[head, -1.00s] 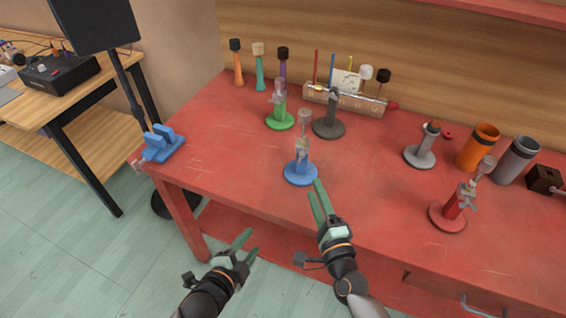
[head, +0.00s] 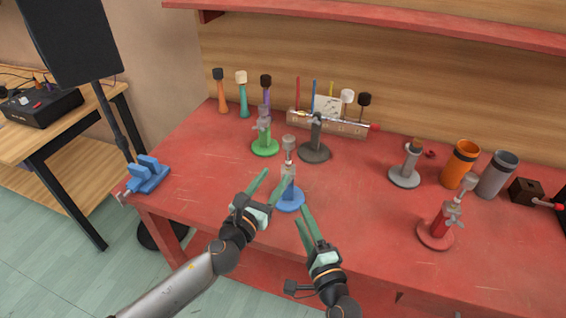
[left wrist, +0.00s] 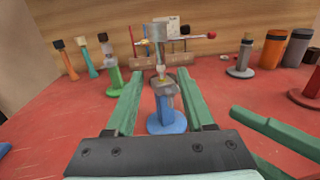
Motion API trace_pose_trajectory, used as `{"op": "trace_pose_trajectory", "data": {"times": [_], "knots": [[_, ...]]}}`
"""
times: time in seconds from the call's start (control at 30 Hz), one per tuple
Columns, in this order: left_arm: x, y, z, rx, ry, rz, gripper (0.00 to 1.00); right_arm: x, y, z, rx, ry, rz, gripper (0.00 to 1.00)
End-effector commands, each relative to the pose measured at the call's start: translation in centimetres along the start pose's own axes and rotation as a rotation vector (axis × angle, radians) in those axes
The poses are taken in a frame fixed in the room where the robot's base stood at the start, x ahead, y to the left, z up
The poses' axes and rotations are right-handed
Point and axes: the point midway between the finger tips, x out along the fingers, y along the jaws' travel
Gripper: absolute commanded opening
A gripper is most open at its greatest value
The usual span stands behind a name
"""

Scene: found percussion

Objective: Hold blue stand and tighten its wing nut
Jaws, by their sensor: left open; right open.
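The blue stand (head: 290,199) stands upright on the red table, with a round blue base and a grey wing nut and clamp (head: 289,168) on its post. My left gripper (head: 270,186) is open close to the stand, and its fingers partly hide the post. In the left wrist view the blue stand (left wrist: 167,122) lies between and beyond the two green fingers of my left gripper (left wrist: 160,95). My right gripper (head: 303,218) is open and empty, just in front and to the right of the stand's base.
A green stand (head: 265,147) and a dark grey stand (head: 315,152) are behind the blue one. A grey stand (head: 405,177), a red stand (head: 436,233), an orange cup (head: 460,165) and a grey cup (head: 497,176) are to the right. A blue vise (head: 148,176) sits at the left edge.

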Motion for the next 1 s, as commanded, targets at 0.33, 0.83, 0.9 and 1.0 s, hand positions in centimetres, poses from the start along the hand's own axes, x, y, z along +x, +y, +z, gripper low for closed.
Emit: {"op": "trace_pose_trajectory", "data": {"times": [0.33, 0.83, 0.9, 1.0], "knots": [[5.8, 0.0, 0.1, -0.006, -0.001, 0.003, 0.54, 0.0, 0.0, 0.0, 0.0, 0.0, 0.0, 0.5], [9.6, 0.0, 0.0, -0.006, 0.0, 0.001, 0.54, 0.0, 0.0, 0.0, 0.0, 0.0, 0.0, 0.5], [9.7, 0.0, 0.0, -0.006, 0.0, 0.001, 0.54, 0.0, 0.0, 0.0, 0.0, 0.0, 0.0, 0.5], [9.7, 0.0, 0.0, -0.006, 0.0, 0.001, 0.54, 0.0, 0.0, 0.0, 0.0, 0.0, 0.0, 0.5]]}}
